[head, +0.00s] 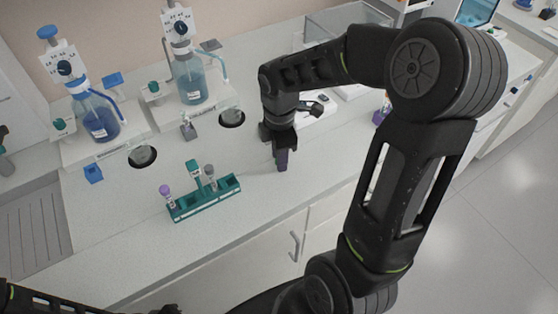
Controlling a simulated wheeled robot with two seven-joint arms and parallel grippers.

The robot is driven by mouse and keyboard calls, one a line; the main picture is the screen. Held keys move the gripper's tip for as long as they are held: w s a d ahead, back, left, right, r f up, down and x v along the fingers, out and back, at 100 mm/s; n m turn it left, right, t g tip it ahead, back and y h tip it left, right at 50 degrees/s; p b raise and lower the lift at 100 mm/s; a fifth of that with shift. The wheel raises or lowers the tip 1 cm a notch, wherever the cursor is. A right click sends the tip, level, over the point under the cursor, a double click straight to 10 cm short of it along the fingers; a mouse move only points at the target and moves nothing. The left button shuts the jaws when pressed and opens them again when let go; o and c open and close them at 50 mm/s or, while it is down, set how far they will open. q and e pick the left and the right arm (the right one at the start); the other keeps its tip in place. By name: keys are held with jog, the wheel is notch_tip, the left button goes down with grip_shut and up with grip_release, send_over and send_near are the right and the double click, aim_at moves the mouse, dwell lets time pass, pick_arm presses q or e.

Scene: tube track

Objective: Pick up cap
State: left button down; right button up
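My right gripper (282,162) reaches down over the counter to the right of the teal rack. A small dark purple piece (283,157) shows at its fingertips, perhaps a cap. The fingers overlap it, and I cannot tell whether they are closed on it. The teal rack (205,205) holds upright tubes: one with a light purple cap (165,189) at its left end and one with a grey top (209,171). A teal-topped piece (194,168) stands at the rack's back. My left arm shows only at the bottom left edge; its gripper is out of view.
A blue block (93,173) lies left of the rack. A purple item (378,117) is partly hidden by my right arm. The counter between rack and gripper is clear.

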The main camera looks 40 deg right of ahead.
grip_shut()
jog(key=shift+r, duration=0.15)
notch_tip(320, 180, up, 10)
jog(key=b, duration=0.1)
dwell(0.4)
jog(key=shift+a+f, duration=0.1)
jog(key=shift+f, duration=0.1)
dwell(0.5)
